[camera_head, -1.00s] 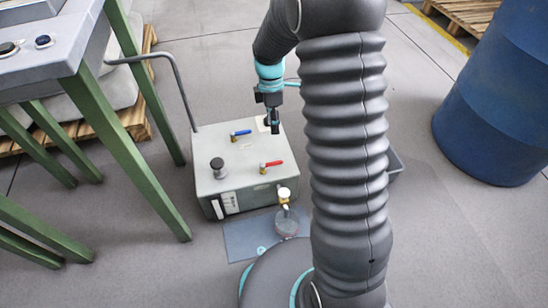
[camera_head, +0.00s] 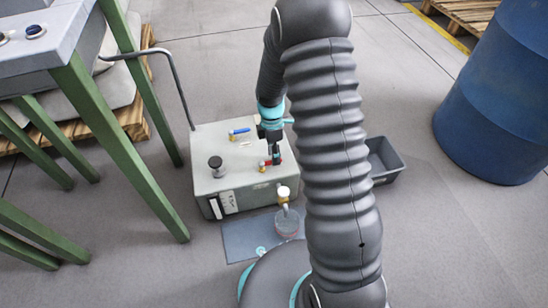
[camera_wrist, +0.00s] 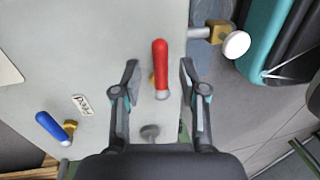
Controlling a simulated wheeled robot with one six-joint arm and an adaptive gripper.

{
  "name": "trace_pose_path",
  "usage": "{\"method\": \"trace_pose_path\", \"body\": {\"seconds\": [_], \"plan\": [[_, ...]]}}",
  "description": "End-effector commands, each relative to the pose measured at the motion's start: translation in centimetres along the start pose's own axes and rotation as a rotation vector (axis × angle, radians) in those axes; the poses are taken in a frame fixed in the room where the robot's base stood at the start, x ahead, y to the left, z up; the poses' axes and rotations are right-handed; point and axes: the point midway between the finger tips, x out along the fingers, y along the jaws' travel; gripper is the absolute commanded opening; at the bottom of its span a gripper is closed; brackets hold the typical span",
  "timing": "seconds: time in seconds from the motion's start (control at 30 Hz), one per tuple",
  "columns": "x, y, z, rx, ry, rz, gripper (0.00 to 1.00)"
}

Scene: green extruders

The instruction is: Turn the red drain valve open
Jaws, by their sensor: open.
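Whether the fingers are level with the red handle is hard to tell.
A brass outlet with a white knob (camera_head: 283,193) is on the tank's front, above a clear cup (camera_head: 287,222) on a grey mat (camera_head: 240,238). A black cap (camera_head: 216,164) stands on the tank. A grey bin (camera_head: 385,160) is to the right. Green table legs (camera_head: 120,140) stand left.

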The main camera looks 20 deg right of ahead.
Motion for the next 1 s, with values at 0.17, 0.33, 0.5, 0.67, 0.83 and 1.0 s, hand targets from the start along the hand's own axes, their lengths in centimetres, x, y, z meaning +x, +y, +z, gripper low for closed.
{"method": "trace_pose_path", "body": {"seconds": [0.17,0.33,0.5,0.67,0.83,1.0], "plan": [[1.15,-0.04,0.01,0.0,0.0,-0.001,0.42],[1.28,-0.03,0.01,0.0,0.0,0.0,0.42],[1.26,-0.04,0.01,0.0,0.0,0.0,0.32],[1.24,-0.03,0.01,0.0,0.0,0.0,0.0],[1.24,-0.03,0.01,0.0,0.0,0.0,0.0],[1.21,0.02,0.0,-0.01,-0.002,0.0,0.0]]}}
